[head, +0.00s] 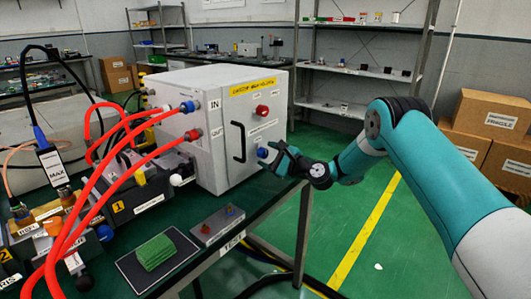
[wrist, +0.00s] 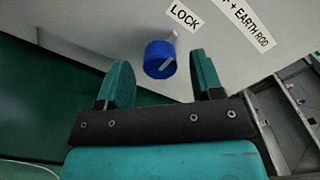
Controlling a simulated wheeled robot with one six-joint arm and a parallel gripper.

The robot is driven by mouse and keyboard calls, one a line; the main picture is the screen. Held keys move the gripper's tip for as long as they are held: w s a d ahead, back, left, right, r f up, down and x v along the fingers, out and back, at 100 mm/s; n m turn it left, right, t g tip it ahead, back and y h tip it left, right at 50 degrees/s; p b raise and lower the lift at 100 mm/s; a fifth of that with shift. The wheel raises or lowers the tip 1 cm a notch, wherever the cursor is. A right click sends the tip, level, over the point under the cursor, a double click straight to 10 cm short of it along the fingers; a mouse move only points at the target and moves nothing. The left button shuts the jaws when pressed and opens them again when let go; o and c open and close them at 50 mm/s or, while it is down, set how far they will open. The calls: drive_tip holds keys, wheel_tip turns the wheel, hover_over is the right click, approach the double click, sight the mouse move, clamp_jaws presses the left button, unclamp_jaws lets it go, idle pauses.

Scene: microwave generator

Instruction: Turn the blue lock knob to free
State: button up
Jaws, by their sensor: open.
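The blue lock knob (wrist: 159,60) sticks out from the white cabinet face under a "LOCK" label in the wrist view. A pale line marks the front of the knob and runs diagonally. In the head view the knob (head: 263,153) sits low on the right part of the cabinet front. My gripper (wrist: 162,80) is open, with one teal finger to the left of the knob and one to the right. The fingers appear apart from the knob. In the head view my gripper (head: 279,160) is close in front of the cabinet at the knob.
The white cabinet (head: 212,155) has a black door handle (head: 239,142) and a red knob (head: 262,111) above the blue one. Red hoses (head: 118,130) run along its left side. Open floor is to the right.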

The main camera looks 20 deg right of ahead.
drive_tip(key=shift+x, duration=0.95)
drive_tip(key=c, duration=0.9)
